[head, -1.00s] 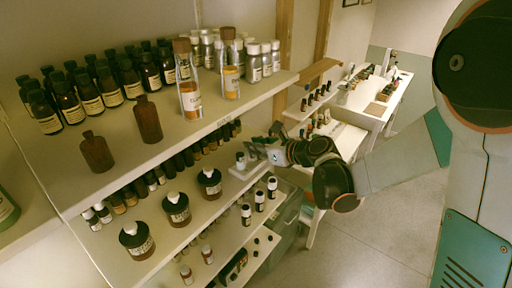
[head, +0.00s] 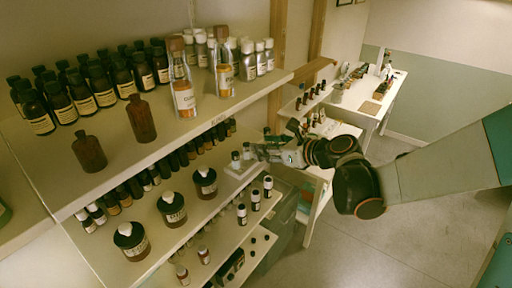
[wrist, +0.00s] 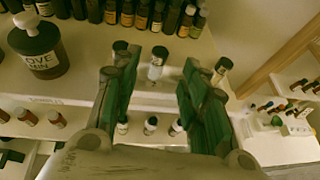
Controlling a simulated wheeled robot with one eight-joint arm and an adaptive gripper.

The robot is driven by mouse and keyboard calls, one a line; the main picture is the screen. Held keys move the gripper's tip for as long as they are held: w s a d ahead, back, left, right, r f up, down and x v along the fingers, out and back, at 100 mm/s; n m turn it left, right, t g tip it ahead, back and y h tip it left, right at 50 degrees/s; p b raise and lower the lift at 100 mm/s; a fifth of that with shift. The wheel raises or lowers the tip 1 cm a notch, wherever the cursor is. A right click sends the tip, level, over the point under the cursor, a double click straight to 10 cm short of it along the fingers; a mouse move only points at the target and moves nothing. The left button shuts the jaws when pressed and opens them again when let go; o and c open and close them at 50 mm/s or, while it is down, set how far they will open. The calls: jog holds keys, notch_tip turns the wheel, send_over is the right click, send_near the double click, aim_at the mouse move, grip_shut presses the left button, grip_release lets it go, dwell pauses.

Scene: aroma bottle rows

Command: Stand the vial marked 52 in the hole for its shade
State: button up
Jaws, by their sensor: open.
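My gripper (wrist: 158,75) is open, with its green-lined fingers apart, in the wrist view. A small dark-capped vial (wrist: 157,62) with a pale label stands upright on a white block, seen between the fingertips. A second vial (wrist: 120,52) stands left of it, partly behind the left finger. A third (wrist: 221,69) shows beyond the right finger. In the head view my gripper (head: 260,152) is just right of two upright vials (head: 236,160) on the white block (head: 238,173) on the middle shelf. No number is readable, so I cannot tell which vial is 52.
Three dark round jars (head: 172,210) stand left on the middle shelf, one showing large in the wrist view (wrist: 38,45). Small capped vials (head: 255,200) stand below the block. The upper shelf (head: 165,150) with brown bottles overhangs. A side table (head: 365,105) is at the back.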

jog(key=s+d+n+g+h, duration=0.1)
jog(key=s+d+n+h, duration=0.3)
jog(key=s+d+n, duration=0.3)
jog(key=s+d+r+n+g+h, duration=0.1)
jog(key=s+d+n+h, duration=0.4)
jog(key=s+n, duration=1.3)
jog(key=d+n, duration=0.2)
jog(key=d, duration=0.1)
jog(key=shift+s+d+h, duration=0.15)
jog(key=shift+s+h, duration=0.15)
jog(key=shift+f, duration=0.1)
